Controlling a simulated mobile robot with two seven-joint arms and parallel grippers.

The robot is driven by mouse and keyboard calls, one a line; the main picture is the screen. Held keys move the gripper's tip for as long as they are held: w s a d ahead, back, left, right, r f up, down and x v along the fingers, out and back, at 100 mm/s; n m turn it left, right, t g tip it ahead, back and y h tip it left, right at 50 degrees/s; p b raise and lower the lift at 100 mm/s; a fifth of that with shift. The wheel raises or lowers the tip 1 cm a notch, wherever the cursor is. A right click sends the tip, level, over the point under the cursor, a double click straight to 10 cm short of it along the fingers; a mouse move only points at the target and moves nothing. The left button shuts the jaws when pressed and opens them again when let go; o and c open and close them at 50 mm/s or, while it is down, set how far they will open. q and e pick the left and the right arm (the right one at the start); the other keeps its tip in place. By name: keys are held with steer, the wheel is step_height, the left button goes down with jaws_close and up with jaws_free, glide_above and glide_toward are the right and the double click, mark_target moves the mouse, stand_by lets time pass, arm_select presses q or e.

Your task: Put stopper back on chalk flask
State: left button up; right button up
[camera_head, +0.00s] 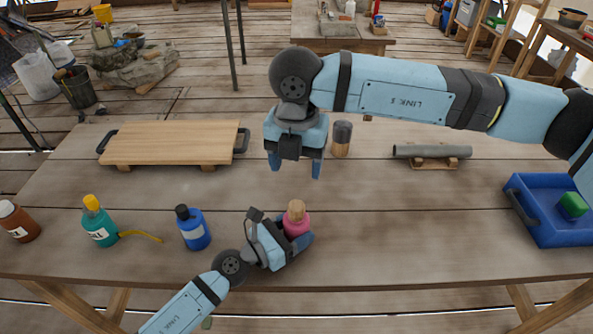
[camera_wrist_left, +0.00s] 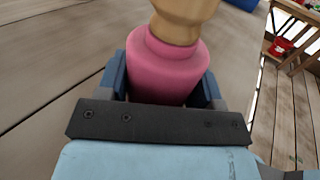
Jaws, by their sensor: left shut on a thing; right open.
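A pink flask (camera_head: 297,225) stands near the table's front edge, with a tan wooden stopper-like piece (camera_head: 296,208) on its neck. My left gripper (camera_head: 283,235) is shut around the flask's body. In the left wrist view the pink flask (camera_wrist_left: 168,70) sits between the fingers and the tan piece (camera_wrist_left: 185,18) rests on its neck, its upper end cut off by the frame. I cannot read a label on this flask. My right gripper (camera_head: 296,168) is open and empty, pointing down above the table, behind the flask and apart from it.
Blue (camera_head: 193,228), teal (camera_head: 98,222) and brown (camera_head: 17,222) bottles stand at left. A wooden board (camera_head: 170,145), a dark-topped cylinder (camera_head: 342,140) and a grey tube on a cradle (camera_head: 432,151) lie farther back. A blue bin (camera_head: 545,225) is at right. The front centre-right is clear.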

arm_select(q)
steer(key=o, duration=1.4)
steer(key=shift+c, duration=0.2)
steer(key=b+v, duration=0.2)
steer(key=v, duration=1)
steer(key=shift+s+a+f+b, duration=0.15)
steer(key=shift+a+b, duration=0.1)
steer(key=shift+b, duration=0.1)
arm_select(e)
step_height(320, 180, down, 3)
steer(key=shift+r, duration=0.15)
arm_select(q)
steer(key=shift+s+a, duration=0.35)
steer(key=shift+a, duration=0.15)
